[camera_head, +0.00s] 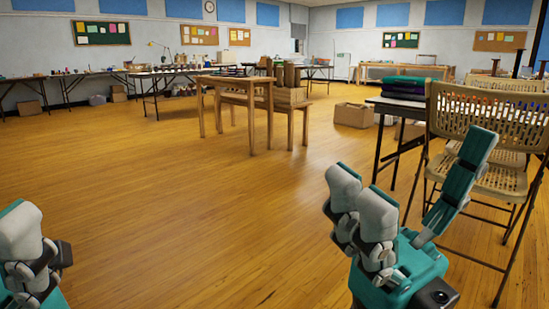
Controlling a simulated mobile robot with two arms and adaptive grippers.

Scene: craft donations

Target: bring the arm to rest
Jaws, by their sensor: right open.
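My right gripper (412,195) is at the lower right of the head view, raised over the wooden floor. Its grey and teal fingers are spread apart, with nothing between them. My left gripper (28,245) shows only in part at the lower left corner. Its grey fingertips are in view, but the rest is cut off by the frame edge, and I cannot tell whether it is open or shut.
A tan folding chair (485,125) stands close behind my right gripper, beside a table with folded dark cloths (403,88). A wooden table (235,83) stands mid-room, with a cardboard box (353,114) to its right. The wooden floor (200,200) between is clear.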

